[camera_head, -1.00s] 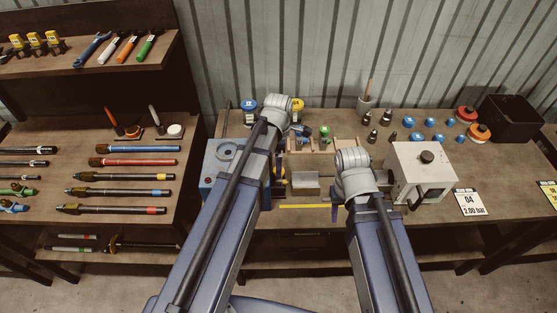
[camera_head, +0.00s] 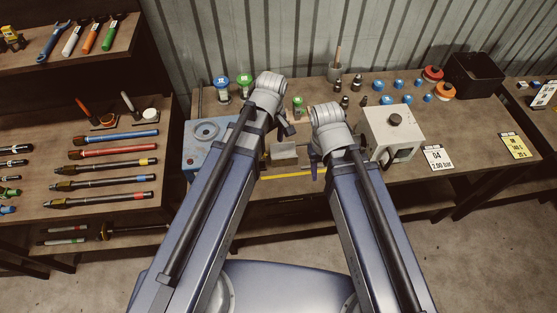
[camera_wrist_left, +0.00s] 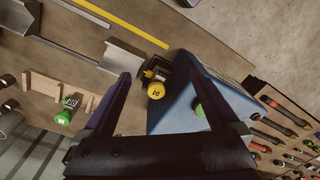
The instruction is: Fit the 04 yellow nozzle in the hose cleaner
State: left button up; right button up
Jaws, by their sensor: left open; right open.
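The yellow nozzle, marked 04 (camera_wrist_left: 156,86), shows in the left wrist view against a black fitting (camera_wrist_left: 160,66) on the side of the blue hose cleaner (camera_wrist_left: 186,108). How deeply it is seated I cannot tell. In the head view the blue hose cleaner (camera_head: 200,140) stands left of my arms, and the nozzle is hidden. My left gripper (camera_wrist_left: 165,77) is open and empty, its fingers pointing towards the nozzle with a gap between. In the head view my left arm mostly hides it. My right gripper (camera_head: 315,162) is open, low in front of the bench's middle.
A grey metal block (camera_head: 286,155) and a yellow strip (camera_head: 290,173) lie at the bench front. A white box (camera_head: 392,133) stands right of my right arm, beside a card reading 04, 2.00 bar (camera_head: 437,158). Hose lances (camera_head: 115,162) lie on the left table.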

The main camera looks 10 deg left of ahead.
pick_arm(q)
jog(key=s+d+m, duration=0.4)
jog(key=s+m, duration=0.4)
jog(key=m, duration=0.5)
jog(key=shift+d+m+y, duration=0.3)
notch_tip(320, 180, down, 12)
jog(key=b, duration=1.1)
jog(key=shift+b, duration=0.4)
jog(key=shift+r, duration=0.1)
